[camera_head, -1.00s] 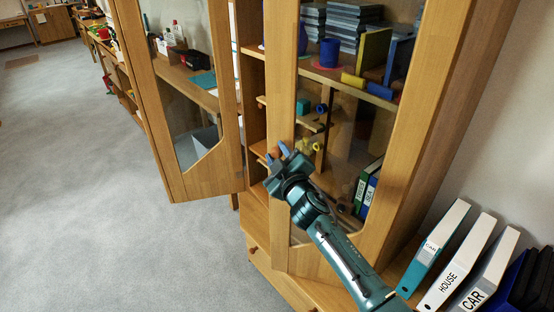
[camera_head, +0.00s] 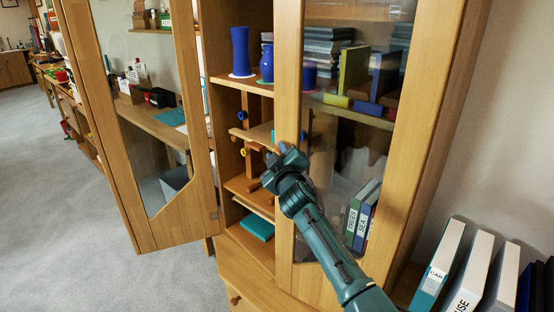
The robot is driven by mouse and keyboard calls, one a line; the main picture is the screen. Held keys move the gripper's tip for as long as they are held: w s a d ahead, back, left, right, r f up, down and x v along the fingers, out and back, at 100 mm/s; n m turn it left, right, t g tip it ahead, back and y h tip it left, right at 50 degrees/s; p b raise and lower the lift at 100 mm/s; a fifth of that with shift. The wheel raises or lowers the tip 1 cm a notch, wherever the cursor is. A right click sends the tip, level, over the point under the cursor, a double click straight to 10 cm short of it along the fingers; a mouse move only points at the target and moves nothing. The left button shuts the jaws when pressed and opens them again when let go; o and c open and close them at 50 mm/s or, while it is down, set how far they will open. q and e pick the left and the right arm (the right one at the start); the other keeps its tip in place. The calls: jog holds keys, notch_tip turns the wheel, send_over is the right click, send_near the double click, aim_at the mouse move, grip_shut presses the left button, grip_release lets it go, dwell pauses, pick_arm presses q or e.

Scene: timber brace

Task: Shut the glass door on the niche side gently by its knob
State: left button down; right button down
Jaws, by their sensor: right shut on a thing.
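The right glass door (camera_head: 290,100) has a wooden frame and a clear pane. My right gripper (camera_head: 274,158) is at this door's left stile, about halfway up, with its fingers shut on the knob. The knob itself is hidden by the fingers. The left glass door (camera_head: 176,222) stands swung open towards the lower left, with nothing touching it. A wide gap lies between the two doors, and shelves show through it. How far the right door stands from its frame is hard to tell. My left gripper is not in view.
A blue vase (camera_head: 240,52) stands on the upper shelf in the gap. A teal flat block (camera_head: 257,225) lies on the bottom shelf. White-spined binders (camera_head: 468,272) stand at the lower right. A drawer (camera_head: 245,275) is below the doors. Grey floor (camera_head: 60,190) is clear at left.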

jog(key=shift+w+d+r, duration=0.15)
jog(key=shift+w+r, duration=0.05)
jog(key=shift+r, duration=0.2)
jog(key=c, duration=1.1)
grip_release()
jog(key=shift+w+d, duration=0.1)
jog(key=shift+c, duration=0.2)
jog(key=shift+o, duration=0.2)
jog(key=shift+d, duration=0.15)
jog(key=shift+s+f+p, duration=0.2)
jog(key=shift+f+p, duration=0.1)
jog(key=shift+p, duration=0.05)
jog(key=a+p+v, duration=0.1)
jog(key=v, duration=1.2)
jog(key=shift+s+f, duration=0.15)
